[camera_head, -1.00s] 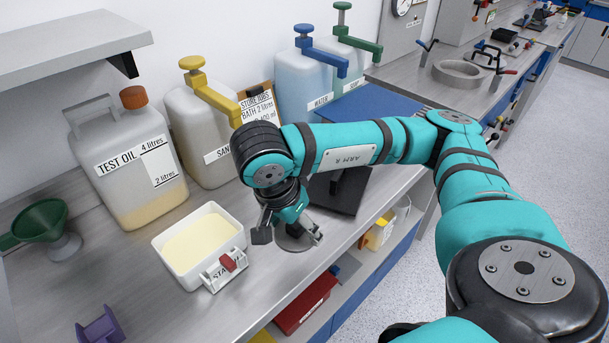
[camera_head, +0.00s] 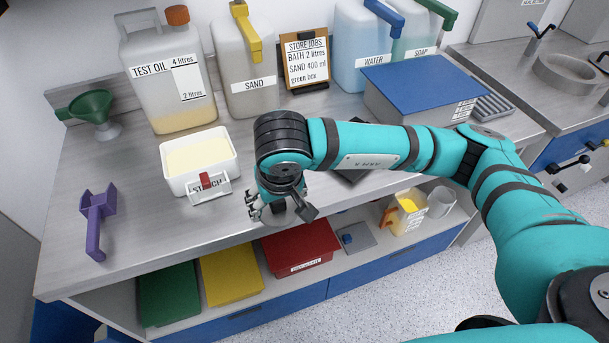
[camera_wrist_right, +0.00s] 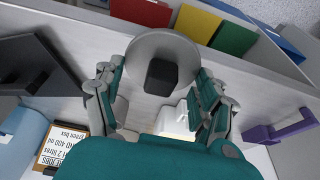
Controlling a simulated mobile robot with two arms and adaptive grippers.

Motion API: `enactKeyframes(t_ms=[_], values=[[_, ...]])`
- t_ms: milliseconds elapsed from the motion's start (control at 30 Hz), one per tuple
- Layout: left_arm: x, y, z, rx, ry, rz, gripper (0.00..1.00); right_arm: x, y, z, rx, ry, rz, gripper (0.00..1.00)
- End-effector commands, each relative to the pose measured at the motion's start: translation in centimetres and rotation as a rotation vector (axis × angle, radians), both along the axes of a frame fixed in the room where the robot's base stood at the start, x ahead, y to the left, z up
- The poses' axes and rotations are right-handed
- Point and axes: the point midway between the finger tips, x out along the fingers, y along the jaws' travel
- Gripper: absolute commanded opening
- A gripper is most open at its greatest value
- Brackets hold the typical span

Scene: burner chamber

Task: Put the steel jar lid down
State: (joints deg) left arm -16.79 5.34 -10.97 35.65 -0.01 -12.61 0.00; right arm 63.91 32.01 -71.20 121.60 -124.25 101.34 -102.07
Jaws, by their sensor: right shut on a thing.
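The steel jar lid (camera_wrist_right: 147,45) is a round grey disc with a black knob (camera_wrist_right: 162,76), seen in the right wrist view between my fingers. My right gripper (camera_head: 282,205) is shut on the lid, over the front edge of the steel counter (camera_head: 128,235), right of the starch tub. In the head view, the gripper hides most of the lid. I cannot tell whether the lid touches the counter. My left gripper is not in view.
A white starch tub (camera_head: 170,182) stands just left of the gripper. A purple holder (camera_head: 95,225) and a green funnel (camera_head: 90,108) are further left. Jugs stand behind. Red (camera_head: 300,250), yellow (camera_head: 230,275) and green (camera_head: 168,293) boxes sit on the shelf below.

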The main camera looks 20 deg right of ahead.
Motion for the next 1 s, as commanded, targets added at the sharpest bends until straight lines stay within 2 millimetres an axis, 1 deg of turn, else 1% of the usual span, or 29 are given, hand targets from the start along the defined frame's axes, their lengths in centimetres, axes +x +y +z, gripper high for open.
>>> enactKeyframes(t_ms=[33,167,200,300,400,567,700,800,1000], values=[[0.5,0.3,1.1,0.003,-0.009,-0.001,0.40,1.1,-1.2,0.3,-0.001,0.003,-0.011,0.45],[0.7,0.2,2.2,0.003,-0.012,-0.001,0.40,3.6,-3.6,-0.1,-0.002,0.002,-0.010,0.45],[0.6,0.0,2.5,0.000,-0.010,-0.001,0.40,4.4,-4.2,-0.1,-0.001,0.003,-0.010,0.45],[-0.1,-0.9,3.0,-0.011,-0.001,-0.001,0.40,5.8,-5.5,-0.4,0.000,0.002,-0.006,0.45],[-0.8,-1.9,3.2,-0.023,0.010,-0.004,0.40,6.8,-6.3,-0.7,0.000,0.002,-0.004,0.45],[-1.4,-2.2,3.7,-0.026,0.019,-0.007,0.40,7.2,-6.7,-1.4,0.000,0.004,-0.002,0.45],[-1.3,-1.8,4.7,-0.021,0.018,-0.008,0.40,7.1,-6.6,-3.3,0.000,0.006,-0.002,0.45],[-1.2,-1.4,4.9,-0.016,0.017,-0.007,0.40,7.1,-6.6,-4.2,0.000,0.003,-0.001,0.45],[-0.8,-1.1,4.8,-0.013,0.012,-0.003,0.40,7.2,-6.6,-4.4,0.000,0.000,-0.001,0.45]])
